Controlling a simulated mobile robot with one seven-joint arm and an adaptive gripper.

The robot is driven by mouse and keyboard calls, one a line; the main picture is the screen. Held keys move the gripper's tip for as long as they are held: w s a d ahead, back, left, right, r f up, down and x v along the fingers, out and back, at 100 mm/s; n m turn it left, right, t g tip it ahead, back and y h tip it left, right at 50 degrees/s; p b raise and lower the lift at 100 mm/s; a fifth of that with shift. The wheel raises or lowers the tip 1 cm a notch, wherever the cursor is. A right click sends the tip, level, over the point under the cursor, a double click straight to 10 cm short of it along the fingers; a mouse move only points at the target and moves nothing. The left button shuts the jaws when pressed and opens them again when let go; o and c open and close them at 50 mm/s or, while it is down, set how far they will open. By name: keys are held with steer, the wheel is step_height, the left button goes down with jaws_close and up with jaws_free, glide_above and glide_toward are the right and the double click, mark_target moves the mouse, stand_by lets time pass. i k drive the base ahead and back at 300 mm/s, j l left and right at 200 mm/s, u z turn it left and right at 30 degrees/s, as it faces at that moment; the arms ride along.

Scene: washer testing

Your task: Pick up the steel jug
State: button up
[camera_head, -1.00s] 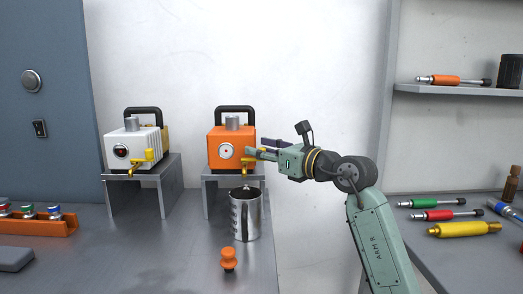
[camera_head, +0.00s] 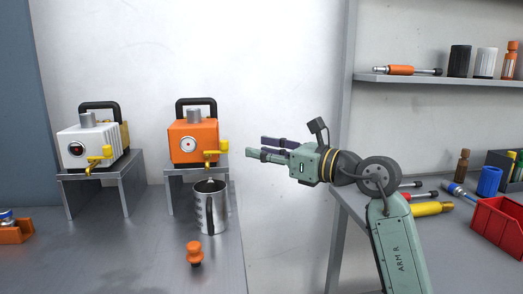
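The steel jug (camera_head: 219,212) stands upright on the metal bench, below and in front of the orange machine (camera_head: 193,143). Its dark handle (camera_head: 210,214) faces the camera. My gripper (camera_head: 255,148) is to the right of the orange machine, higher than the jug and to its right. Its fingers point left, are spread apart and hold nothing.
An orange knob-shaped piece (camera_head: 195,253) stands on the bench (camera_head: 120,265) in front of the jug. A white machine (camera_head: 92,142) sits on a metal stand at left. At right are a shelf (camera_head: 430,80) with tools and a red bin (camera_head: 498,228).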

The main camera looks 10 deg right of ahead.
mark_target(210, 195)
steer(key=k+l, duration=0.45)
steer(key=l, duration=0.25)
steer(key=k+l, duration=0.25)
steer(key=l, duration=0.1)
